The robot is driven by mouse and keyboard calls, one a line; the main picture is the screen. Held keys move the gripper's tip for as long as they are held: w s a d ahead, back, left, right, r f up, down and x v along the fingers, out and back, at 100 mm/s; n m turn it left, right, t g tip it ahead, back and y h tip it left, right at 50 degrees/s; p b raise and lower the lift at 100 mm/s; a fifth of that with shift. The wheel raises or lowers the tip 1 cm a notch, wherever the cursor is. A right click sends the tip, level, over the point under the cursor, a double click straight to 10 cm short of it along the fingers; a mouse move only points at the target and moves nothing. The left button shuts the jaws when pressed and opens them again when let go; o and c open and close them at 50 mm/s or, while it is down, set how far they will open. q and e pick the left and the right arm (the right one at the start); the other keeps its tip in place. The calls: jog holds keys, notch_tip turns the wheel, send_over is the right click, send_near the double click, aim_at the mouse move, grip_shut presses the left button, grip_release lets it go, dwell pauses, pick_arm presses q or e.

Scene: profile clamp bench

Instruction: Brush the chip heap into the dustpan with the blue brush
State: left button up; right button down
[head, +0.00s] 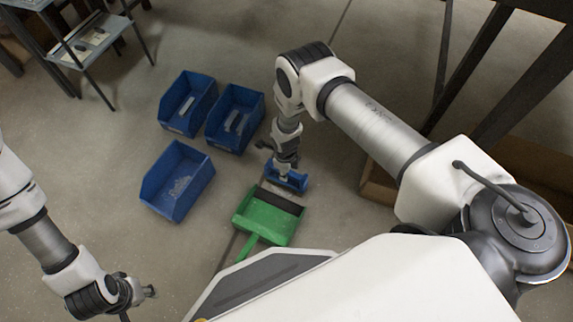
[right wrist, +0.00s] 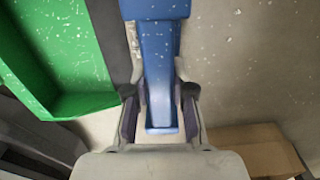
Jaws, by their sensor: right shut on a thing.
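The blue brush (head: 290,181) is in my right gripper (head: 284,166), just above the floor at the far edge of the green dustpan (head: 267,220). In the right wrist view my right gripper (right wrist: 160,112) is shut on the brush's blue handle (right wrist: 160,85). The green dustpan (right wrist: 70,100) lies left of it there, its dark lip beside the brush, with pale chips scattered inside. Loose pale chips (right wrist: 236,42) dot the floor right of the brush; no clear heap shows. My left gripper (head: 142,292) is at lower left, away from these things; its jaw state is unclear.
Three blue bins (head: 178,205) stand on the floor left of the dustpan, with pale contents. A cardboard box (head: 378,190) lies to the right under my right arm and shows in the wrist view (right wrist: 258,150). A grey shelf (head: 92,45) stands at upper left.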

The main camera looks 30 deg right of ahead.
jog(key=shift+s+a, duration=0.65)
jog(key=shift+a, duration=0.2)
jog(key=shift+s+a+r, duration=0.2)
jog(key=shift+s+a, duration=0.4)
jog(key=shift+a, duration=0.2)
jog(key=b, duration=0.1)
jog(key=s+a+b, duration=0.1)
jog(key=shift+s+a+r+b, duration=0.15)
jog(key=shift+a+b, duration=0.15)
jog(key=shift+b, duration=0.05)
jog(key=shift+a, duration=0.1)
